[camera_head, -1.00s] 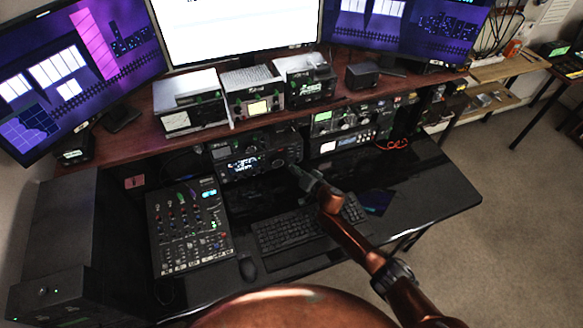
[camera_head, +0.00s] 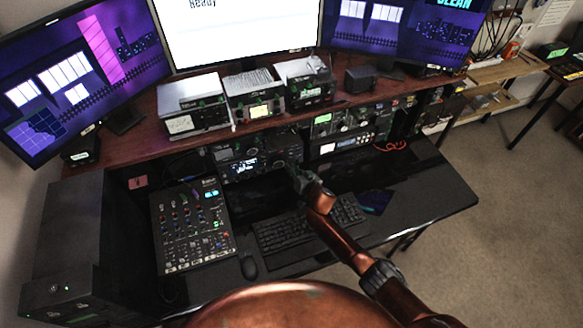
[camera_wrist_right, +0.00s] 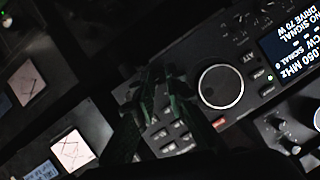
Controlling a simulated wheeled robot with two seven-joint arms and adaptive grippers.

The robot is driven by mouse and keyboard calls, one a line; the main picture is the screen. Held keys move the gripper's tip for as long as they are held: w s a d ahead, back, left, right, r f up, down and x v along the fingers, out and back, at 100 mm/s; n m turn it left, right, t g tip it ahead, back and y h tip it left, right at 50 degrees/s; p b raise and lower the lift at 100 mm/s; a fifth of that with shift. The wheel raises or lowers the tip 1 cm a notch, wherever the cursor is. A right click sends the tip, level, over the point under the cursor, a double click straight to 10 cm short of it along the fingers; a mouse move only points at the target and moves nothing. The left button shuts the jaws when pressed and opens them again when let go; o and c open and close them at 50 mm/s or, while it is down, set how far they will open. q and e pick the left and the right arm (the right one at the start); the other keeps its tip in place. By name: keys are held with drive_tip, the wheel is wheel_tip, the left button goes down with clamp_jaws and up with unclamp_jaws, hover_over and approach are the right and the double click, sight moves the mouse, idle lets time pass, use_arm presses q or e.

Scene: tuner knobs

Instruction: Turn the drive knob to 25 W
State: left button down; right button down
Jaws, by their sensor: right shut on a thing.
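The radio (camera_head: 258,152) with the drive setting stands under the desk shelf. Its display (camera_wrist_right: 290,50) in the right wrist view reads "DRIVE 70 W", "CW" and "NO SIGNAL". A large round dial (camera_wrist_right: 221,86) with a pale ring is on its front panel, clear of my fingers. My right gripper (camera_head: 296,177) is at the radio's lower right front. In the wrist view its dark green fingers (camera_wrist_right: 158,88) are close together against the panel, left of the large dial. They are shut on a small knob, taken as the drive knob, which they hide. My left gripper is not in view.
More radios (camera_head: 345,125) stand right of the radio and on the shelf above. Bare desk (camera_head: 435,190) lies to the right.

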drive_tip(key=shift+a+n+h, duration=0.1)
drive_tip(key=shift+n+h, duration=0.4)
drive_tip(key=shift+n, duration=0.3)
drive_tip(key=c, duration=1.9)
unclamp_jaws()
drive_tip(key=shift+c, duration=0.2)
drive_tip(key=v, duration=1.2)
drive_tip(key=shift+s+a+f, duration=0.1)
drive_tip(key=shift+s, duration=0.05)
